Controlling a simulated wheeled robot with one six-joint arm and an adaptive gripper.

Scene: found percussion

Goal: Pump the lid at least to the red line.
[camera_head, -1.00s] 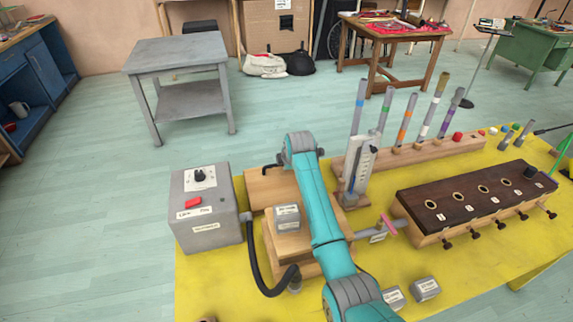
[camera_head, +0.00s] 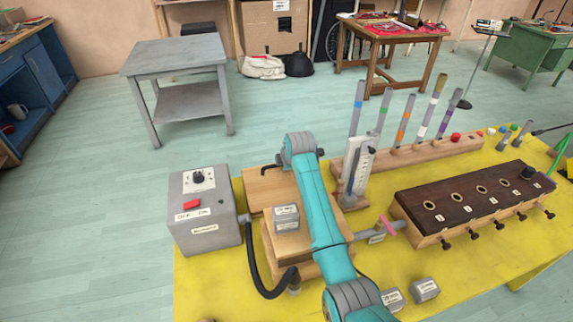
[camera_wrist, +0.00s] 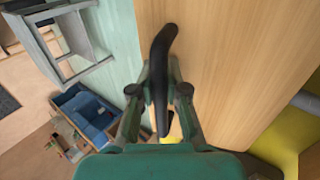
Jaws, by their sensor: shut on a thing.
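The wooden lid (camera_head: 266,186) of the bellows box lies partly behind my arm in the head view. Its pale top fills much of the wrist view (camera_wrist: 235,60). A black handle (camera_wrist: 162,75) runs along the lid. My gripper (camera_wrist: 160,80) is shut on this handle, one finger on each side. An upright white gauge (camera_head: 354,172) stands right of the arm. A red line cannot be made out on it.
A grey control box (camera_head: 203,222) with a red button and black hose stands left of the lid. A small labelled block (camera_head: 286,217) sits on the wooden box. Coloured tubes (camera_head: 403,118) and a dark wooden valve chest (camera_head: 470,200) stand to the right on the yellow table.

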